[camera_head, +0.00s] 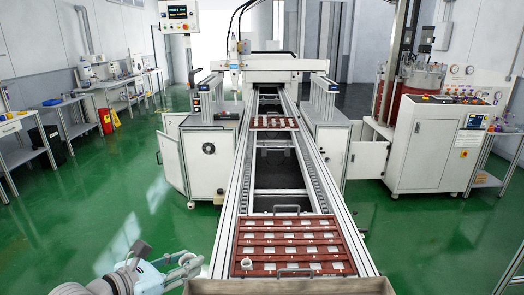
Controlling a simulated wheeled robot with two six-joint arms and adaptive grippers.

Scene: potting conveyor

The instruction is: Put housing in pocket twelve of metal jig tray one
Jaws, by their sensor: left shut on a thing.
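A red-brown metal jig tray (238,264) with metal handles lies on the near end of the conveyor. Rows of pale square pieces show in it; its pocket numbers are too small to read. A second, similar tray (273,123) sits farther down the line. My left gripper (186,268) is at the bottom left, beside the conveyor's left rail and left of the near tray. It is shut on a small whitish round part, seemingly the housing (191,261), held apart from the tray.
The conveyor's left rail (222,235) stands between my left gripper and the near tray. A brown box edge (290,286) crosses the bottom. White cabinets (208,155) flank the line farther off. Green floor (120,215) is open at left.

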